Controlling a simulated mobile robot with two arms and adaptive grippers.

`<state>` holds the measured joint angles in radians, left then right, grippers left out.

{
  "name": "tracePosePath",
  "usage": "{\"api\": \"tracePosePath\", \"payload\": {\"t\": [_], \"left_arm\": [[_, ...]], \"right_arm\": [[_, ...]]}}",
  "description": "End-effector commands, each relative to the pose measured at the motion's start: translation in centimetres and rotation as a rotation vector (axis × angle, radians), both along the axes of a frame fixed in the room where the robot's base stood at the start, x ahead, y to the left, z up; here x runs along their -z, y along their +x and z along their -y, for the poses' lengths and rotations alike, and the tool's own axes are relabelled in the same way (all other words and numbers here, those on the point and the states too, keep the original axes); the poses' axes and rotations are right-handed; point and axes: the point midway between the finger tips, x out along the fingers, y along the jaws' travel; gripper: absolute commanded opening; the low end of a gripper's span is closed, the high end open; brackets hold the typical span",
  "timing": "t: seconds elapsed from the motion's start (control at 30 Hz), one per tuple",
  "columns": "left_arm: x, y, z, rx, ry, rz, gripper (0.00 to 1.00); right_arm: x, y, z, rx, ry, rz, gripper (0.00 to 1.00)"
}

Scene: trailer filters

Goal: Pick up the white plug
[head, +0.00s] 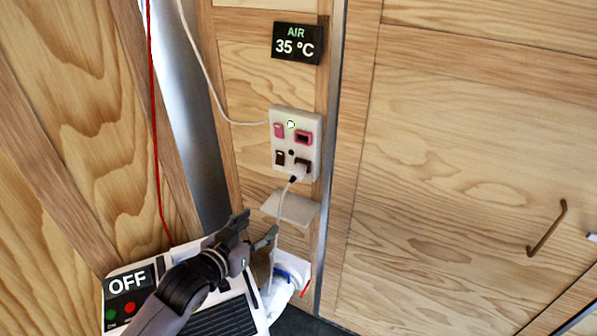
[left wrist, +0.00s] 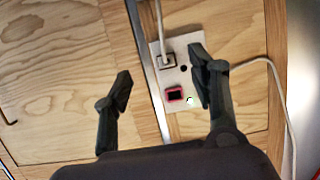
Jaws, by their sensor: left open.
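The white plug (head: 298,174) sits in the lower right socket of the white wall panel (head: 274,140), with its pale cable hanging down. It also shows at the top of the panel in the left wrist view (left wrist: 167,61), where the panel looks turned over. My left gripper (head: 258,228) is open and empty, below and left of the plug and apart from it. In the left wrist view its fingers (left wrist: 160,66) are spread, one on either side of the plug in the picture. My right gripper is not in view.
A small white shelf (head: 290,208) juts out below the panel. A white unit with an OFF display (head: 127,283) stands below left. A white and blue item (head: 290,278) lies beside it. A wooden door with a handle (head: 547,228) is at right. A red cord (head: 155,120) hangs at left.

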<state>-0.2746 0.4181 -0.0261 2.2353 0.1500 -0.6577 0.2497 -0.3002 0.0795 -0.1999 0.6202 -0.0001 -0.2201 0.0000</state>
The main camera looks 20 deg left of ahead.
Motion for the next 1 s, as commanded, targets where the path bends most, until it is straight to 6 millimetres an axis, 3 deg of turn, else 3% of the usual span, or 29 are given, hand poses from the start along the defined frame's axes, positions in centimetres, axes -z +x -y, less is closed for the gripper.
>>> {"api": "tracePosePath", "payload": {"t": [0.1, 0.23, 0.37, 0.8, 1.0], "left_arm": [[-2.8, 1.8, -0.7, 0.015, -0.022, 0.110, 0.53], [-4.0, 2.7, -0.9, 0.022, -0.037, 0.156, 0.53], [-4.0, 4.4, -0.6, 0.022, -0.039, 0.161, 0.53], [-2.7, 12.6, 0.6, 0.021, -0.037, 0.157, 0.53], [-2.3, 14.2, 0.9, 0.022, -0.036, 0.155, 0.53]], "right_arm": [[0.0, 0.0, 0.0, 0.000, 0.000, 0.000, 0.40], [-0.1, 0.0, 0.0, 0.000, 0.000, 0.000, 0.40], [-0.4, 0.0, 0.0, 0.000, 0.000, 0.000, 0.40], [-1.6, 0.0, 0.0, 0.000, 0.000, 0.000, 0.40], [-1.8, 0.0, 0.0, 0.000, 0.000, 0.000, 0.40]]}}
